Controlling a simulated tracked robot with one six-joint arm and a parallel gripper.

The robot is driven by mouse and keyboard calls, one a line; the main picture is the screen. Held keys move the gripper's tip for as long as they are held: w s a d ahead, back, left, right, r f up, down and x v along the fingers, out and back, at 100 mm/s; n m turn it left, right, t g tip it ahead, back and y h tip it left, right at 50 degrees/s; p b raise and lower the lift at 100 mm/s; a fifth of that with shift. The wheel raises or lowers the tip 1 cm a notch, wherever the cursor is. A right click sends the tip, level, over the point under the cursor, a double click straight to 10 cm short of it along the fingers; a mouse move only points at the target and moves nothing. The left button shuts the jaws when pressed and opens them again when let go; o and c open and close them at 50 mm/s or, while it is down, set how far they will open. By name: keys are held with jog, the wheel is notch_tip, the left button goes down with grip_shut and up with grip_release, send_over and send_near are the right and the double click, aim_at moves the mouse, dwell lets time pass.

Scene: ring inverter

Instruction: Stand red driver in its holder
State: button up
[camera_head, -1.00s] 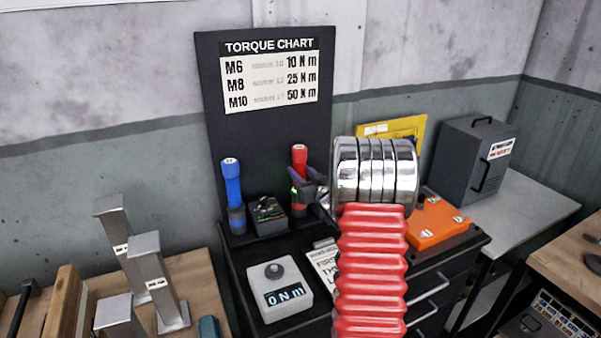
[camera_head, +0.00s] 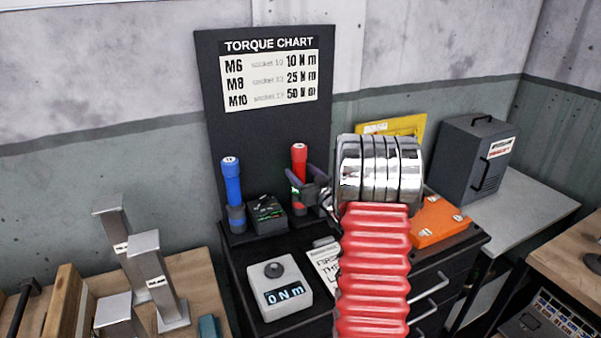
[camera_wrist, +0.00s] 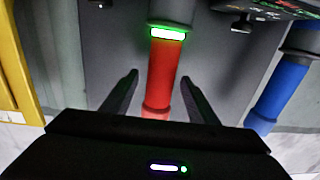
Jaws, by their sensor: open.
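The red driver (camera_head: 299,155) stands upright in its holder (camera_head: 299,209) at the back of the black cabinet, in front of the torque chart board. In the wrist view the red driver (camera_wrist: 163,75) appears upside down, with a lit green-white ring (camera_wrist: 167,33) where it meets the grey holder. My gripper (camera_head: 307,182) is open beside the driver. In the wrist view its fingers (camera_wrist: 160,78) lie apart on either side of the red handle, with gaps showing on both sides. Whether the tips still reach around the handle is hard to tell.
A blue driver (camera_head: 232,180) stands in a holder to the left, with a small dark box (camera_head: 267,215) between the two. A torque tester (camera_head: 280,288) sits in front. An orange case (camera_head: 437,221) and yellow panel (camera_head: 404,127) are to the right.

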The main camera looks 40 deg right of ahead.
jog(key=v, duration=1.2)
jog(key=shift+s, duration=0.2)
jog(key=shift+r, duration=0.1)
jog(key=a+r+g+h, duration=0.1)
jog(key=a+r+g, duration=0.2)
jog(key=a, duration=0.6)
jog(key=a+r+g, duration=0.3)
jog(key=a+r, duration=0.1)
jog(key=a, duration=0.5)
jog(key=s+a+f+n+g+y, duration=0.2)
jog(key=s+a+g+y, duration=0.3)
jog(key=s+a, duration=1.6)
jog(key=shift+a+f+n+g, duration=0.3)
jog(key=shift+a+g, duration=0.2)
jog(key=shift+a, duration=0.4)
